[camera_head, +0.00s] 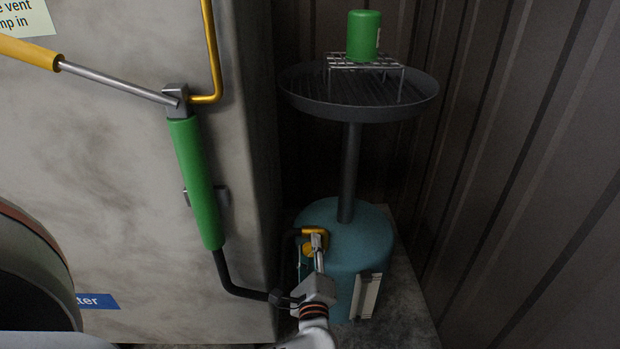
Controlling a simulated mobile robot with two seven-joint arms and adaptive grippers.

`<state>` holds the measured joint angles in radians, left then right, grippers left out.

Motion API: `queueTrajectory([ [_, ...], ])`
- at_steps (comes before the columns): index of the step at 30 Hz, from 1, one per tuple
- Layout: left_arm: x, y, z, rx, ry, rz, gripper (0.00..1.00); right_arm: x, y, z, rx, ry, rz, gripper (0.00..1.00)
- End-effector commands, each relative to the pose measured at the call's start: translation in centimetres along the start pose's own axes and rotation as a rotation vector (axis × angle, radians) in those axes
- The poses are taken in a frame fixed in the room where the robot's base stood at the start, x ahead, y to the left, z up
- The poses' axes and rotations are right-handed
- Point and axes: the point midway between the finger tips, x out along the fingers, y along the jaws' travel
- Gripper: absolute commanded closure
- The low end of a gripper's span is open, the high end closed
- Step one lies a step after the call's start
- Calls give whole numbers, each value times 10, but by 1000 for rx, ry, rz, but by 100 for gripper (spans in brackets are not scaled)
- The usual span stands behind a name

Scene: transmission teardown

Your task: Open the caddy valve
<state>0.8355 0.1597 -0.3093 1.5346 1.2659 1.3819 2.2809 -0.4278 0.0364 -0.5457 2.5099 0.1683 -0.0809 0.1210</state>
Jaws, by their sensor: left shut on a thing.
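The caddy (365,245) is a teal drum standing on the floor, with a dark post rising from its top to a wide black drain pan (305,108). A yellow valve handle (309,232) shows at the drum's upper left side. My left gripper (318,243) reaches up from the bottom of the view and is shut on the valve handle. Its fingers cover part of the handle, and the valve body behind them is partly hidden. My right gripper is not in view.
A green canister (364,36) stands on a wire rack (365,62) over the pan. A large grey housing (110,180) fills the left, with a green cylinder (195,180), a yellow-handled lever (30,52) and a black hose (235,288). A corrugated wall (520,150) closes the right.

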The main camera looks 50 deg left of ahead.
Motion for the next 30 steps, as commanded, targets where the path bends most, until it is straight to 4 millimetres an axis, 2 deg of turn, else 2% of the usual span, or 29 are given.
queueTrajectory([
  [15, 0, 2, -1, -439, 2, 1, 91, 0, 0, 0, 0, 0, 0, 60],
  [30, -1, 3, -2, -613, 2, 1, 91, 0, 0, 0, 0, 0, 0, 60],
])
